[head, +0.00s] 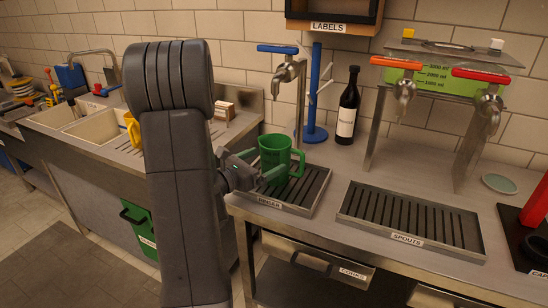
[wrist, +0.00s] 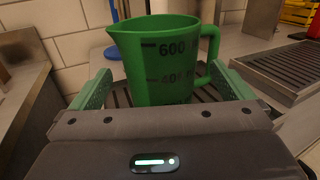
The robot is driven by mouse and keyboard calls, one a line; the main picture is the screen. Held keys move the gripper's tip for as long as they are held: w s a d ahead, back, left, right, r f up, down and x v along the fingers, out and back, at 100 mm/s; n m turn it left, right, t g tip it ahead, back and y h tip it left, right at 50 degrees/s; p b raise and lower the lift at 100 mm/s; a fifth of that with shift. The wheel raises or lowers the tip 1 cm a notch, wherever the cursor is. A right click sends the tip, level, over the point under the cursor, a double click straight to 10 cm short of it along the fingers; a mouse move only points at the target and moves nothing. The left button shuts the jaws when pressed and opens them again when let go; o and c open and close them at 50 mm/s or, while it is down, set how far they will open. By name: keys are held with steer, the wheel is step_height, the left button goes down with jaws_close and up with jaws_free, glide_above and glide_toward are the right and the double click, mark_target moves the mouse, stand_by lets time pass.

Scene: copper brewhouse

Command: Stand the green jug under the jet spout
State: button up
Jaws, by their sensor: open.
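The green jug (head: 276,156) stands upright on the left slatted drip tray (head: 318,190), its handle to the right. In the head view it is below the blue-handled tap (head: 287,72), whose outlet points down above it. I cannot tell exactly how the outlet lines up with the jug's mouth. The jug (wrist: 160,62) fills the middle of the wrist view and shows volume marks. My gripper (head: 264,170) is open, with a green finger on each side of the jug. In the wrist view my gripper (wrist: 162,88) shows gaps beside the jug.
A second drip tray (head: 410,218) labelled SPOUTS lies to the right, below orange-handled (head: 404,88) and red-handled (head: 487,100) taps. A dark bottle (head: 347,108) and a blue stand (head: 315,130) are behind the jug. A sink (head: 95,130) is at left. A small dish (head: 499,184) sits at right.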

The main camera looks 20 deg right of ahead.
steer(key=v, duration=0.6)
steer(key=shift+a, duration=0.2)
stand_by(1.0)
